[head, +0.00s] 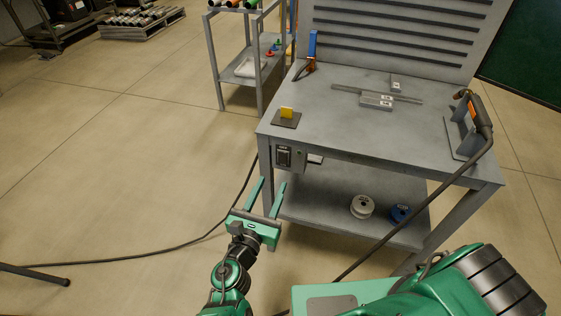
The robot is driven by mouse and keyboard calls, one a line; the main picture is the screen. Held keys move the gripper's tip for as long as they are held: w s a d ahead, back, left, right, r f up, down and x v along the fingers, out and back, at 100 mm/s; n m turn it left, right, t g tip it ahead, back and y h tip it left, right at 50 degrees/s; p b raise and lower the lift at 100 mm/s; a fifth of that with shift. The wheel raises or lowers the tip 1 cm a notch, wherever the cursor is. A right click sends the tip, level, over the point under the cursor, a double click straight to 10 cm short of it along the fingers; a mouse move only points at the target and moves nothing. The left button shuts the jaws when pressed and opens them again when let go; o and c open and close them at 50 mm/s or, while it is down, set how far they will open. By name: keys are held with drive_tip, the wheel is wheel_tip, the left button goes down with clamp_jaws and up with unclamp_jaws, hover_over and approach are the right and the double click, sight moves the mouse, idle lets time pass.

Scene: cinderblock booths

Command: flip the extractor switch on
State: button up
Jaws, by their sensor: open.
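The extractor switch (284,156) is a small dark rocker in a grey box on the front edge of the workbench, near its left corner. A small green dot shows to its right. The switch is too small to tell which way it is set. My gripper (268,183) is green, with two long parallel fingers held apart and nothing between them. In the picture it is just below and left of the switch box, apparently in front of the bench and not touching it.
The grey workbench (338,130) carries metal bars (377,100), a yellow block (287,112) on a dark plate and a torch (479,115) in a stand. Two spools (362,206) sit on its lower shelf. A black cable (150,250) crosses the floor.

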sight(282, 156)
drive_tip(key=x, duration=1)
drive_tip(key=shift+w+a+r, duration=0.1)
drive_tip(key=shift+w+a, duration=0.1)
drive_tip(key=shift+w, duration=0.1)
